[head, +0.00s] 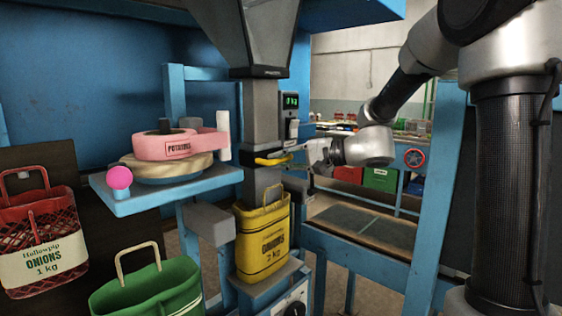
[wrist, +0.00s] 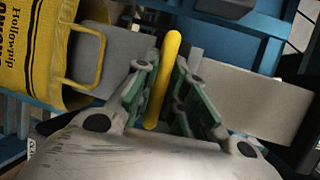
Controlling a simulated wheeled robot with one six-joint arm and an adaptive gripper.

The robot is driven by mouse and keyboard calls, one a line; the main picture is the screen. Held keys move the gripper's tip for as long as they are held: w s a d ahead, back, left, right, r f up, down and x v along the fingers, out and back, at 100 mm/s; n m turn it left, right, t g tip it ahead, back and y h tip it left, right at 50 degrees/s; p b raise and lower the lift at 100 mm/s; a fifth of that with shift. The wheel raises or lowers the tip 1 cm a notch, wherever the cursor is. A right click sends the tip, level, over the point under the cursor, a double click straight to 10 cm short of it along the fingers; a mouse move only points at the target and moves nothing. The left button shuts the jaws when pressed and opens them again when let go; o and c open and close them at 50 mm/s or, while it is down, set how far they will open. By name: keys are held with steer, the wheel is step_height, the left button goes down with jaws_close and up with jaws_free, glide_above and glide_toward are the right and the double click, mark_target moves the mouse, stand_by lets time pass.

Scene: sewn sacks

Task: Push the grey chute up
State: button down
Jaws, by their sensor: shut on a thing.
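The grey chute (head: 262,182) hangs upright below a hopper, with a yellow handle (head: 266,161) on its front. My gripper (head: 292,157) comes in from the right and is shut on that handle. In the wrist view my gripper (wrist: 168,82) has its green-padded fingers on both sides of the yellow handle (wrist: 170,60), with the grey chute (wrist: 235,95) behind. A yellow onion sack (head: 262,241) stands under the chute, its handle loop up. The chute's lower end is at the sack's mouth; I cannot tell how far inside it reaches.
A red sack (head: 40,245) and a green sack (head: 150,288) are at lower left. A blue post (head: 437,200) stands at right near my arm.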

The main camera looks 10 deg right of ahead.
step_height(320, 180, up, 17)
steer(key=shift+f, duration=0.2)
stand_by(0.3)
steer(key=c, duration=1.5)
jaws_free()
steer(key=shift+o, duration=0.2)
steer(key=shift+d, duration=0.1)
steer(key=v, duration=1.1)
steer(key=shift+s+d, duration=0.25)
steer(key=shift+d, duration=0.05)
steer(key=shift+r, duration=0.1)
